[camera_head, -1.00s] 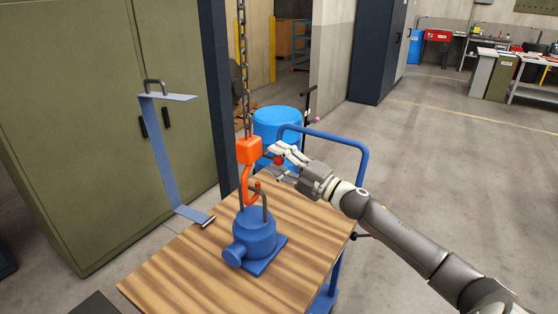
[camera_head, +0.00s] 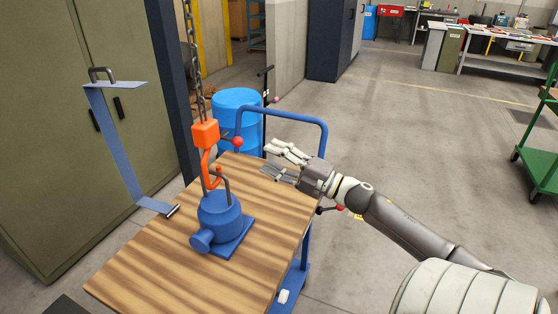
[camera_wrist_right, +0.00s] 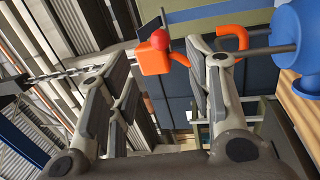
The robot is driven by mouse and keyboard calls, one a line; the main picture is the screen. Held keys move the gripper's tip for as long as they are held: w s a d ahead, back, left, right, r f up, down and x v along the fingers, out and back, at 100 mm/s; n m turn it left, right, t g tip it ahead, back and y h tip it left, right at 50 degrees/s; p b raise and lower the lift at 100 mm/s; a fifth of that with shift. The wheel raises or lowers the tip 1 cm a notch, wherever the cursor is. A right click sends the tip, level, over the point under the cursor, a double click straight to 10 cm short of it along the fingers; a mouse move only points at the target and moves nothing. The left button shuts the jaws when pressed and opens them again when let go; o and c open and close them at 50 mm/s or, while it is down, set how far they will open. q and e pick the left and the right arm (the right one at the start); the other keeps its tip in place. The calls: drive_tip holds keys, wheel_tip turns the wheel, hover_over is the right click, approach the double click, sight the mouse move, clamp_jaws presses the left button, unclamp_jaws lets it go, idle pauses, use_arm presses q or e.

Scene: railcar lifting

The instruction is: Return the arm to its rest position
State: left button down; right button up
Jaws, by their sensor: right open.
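My right gripper (camera_head: 267,160) is open and empty, in the air over the right side of the wooden table top. It is apart from the red ball (camera_head: 238,142), which sits on a short rod at the orange hoist block (camera_head: 205,132). The orange hook (camera_head: 206,168) hangs beside the grey bail of the blue housing (camera_head: 220,215); I cannot tell whether it is engaged. In the right wrist view, the orange block (camera_wrist_right: 154,62) and red ball (camera_wrist_right: 160,39) show beyond the open fingers (camera_wrist_right: 160,75). My left gripper is not in view.
The wooden table top (camera_head: 150,275) belongs to a cart with a blue handle (camera_head: 285,113). A blue drum (camera_head: 238,98) stands behind it. A blue bracket (camera_head: 120,140) and green cabinet (camera_head: 50,190) are at left. A green cart (camera_head: 540,165) stands right; the floor between is open.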

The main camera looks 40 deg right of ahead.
drive_tip(key=shift+s+d+f, duration=0.1)
drive_tip(key=shift+s+d, duration=0.05)
drive_tip(key=shift+s, duration=0.35)
